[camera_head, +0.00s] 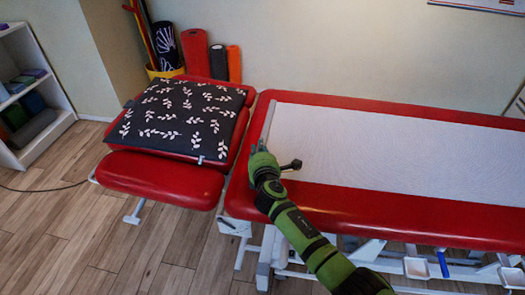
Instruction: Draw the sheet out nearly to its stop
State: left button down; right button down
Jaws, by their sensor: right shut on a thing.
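The white sheet (390,150) lies flat along the red treatment table and runs out of the picture on the right. Its left end has a narrow grey edge (268,122) near the table's left end. My right gripper (259,146) reaches up from the lower right and is shut on this end of the sheet, near its front corner. The fingertips are small and partly hidden by the green hand, so the exact grip is hard to see. My left gripper is not in view.
The red table (375,208) has a separate head section at left, with a black leaf-patterned cushion (180,118) on it. A gap parts the sections. Rolled mats (196,52) stand against the wall. A white shelf (42,80) is at far left. The wooden floor at lower left is clear.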

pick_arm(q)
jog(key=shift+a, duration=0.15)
pick_arm(e)
jog(key=shift+r, duration=0.15)
jog(key=c, duration=1.3)
grip_release()
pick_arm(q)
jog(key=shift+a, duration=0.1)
pick_arm(e)
jog(key=v, duration=1.2)
jog(key=shift+a, duration=0.1)
